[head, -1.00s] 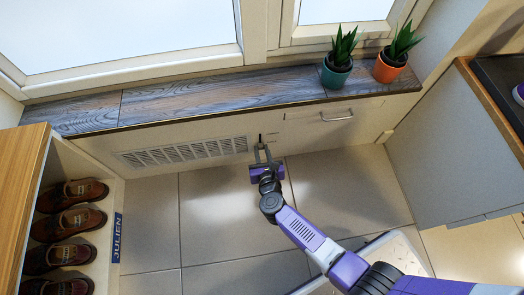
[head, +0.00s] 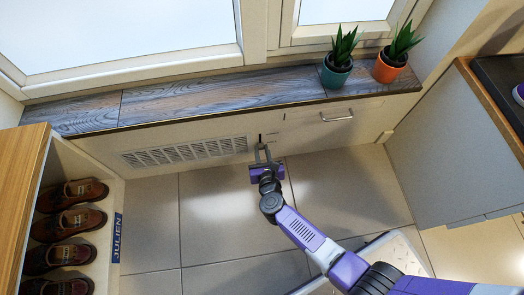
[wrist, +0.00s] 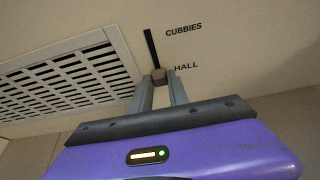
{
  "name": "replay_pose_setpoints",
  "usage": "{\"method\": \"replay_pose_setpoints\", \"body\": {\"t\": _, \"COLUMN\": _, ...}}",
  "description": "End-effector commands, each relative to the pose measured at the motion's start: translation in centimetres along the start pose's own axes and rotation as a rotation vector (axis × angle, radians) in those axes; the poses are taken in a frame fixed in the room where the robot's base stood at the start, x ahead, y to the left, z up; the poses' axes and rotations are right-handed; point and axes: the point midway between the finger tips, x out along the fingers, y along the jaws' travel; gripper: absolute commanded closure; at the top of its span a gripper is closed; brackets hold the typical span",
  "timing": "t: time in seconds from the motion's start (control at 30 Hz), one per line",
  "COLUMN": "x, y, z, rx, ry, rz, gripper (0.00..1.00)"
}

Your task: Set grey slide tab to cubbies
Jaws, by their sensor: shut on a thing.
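The grey slide tab (wrist: 158,74) is a small block at the lower end of a black vertical slot (wrist: 151,48), beside the word HALL (wrist: 186,68). The word CUBBIES (wrist: 183,30) is printed beside the upper part of the slot. My gripper (wrist: 160,83) is shut on the tab, with a finger on each side of it. In the head view my gripper (head: 262,149) reaches the panel under the window sill, just below the slot (head: 261,137). The tab is too small to make out there.
A vent grille (head: 185,152) lies left of the slot, and a drawer handle (head: 337,117) is to the right. Two potted plants (head: 337,75) (head: 390,70) stand on the sill (head: 220,96). A shoe shelf labelled JULIEN (head: 117,238) stands at left.

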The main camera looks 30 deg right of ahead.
Motion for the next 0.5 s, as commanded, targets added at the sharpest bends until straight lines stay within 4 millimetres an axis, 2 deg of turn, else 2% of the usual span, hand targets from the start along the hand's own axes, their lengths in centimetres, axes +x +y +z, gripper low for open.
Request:
{"method": "replay_pose_setpoints", "body": {"t": 0.37, "x": -0.04, "y": 0.02, "z": -0.04, "rx": -0.001, "ry": 0.001, "rz": 0.001, "gripper": 1.00}}
{"method": "replay_pose_setpoints", "body": {"t": 0.5, "x": -0.27, "y": 0.01, "z": 0.53, "rx": -0.001, "ry": 0.001, "rz": 0.001, "gripper": 1.00}}
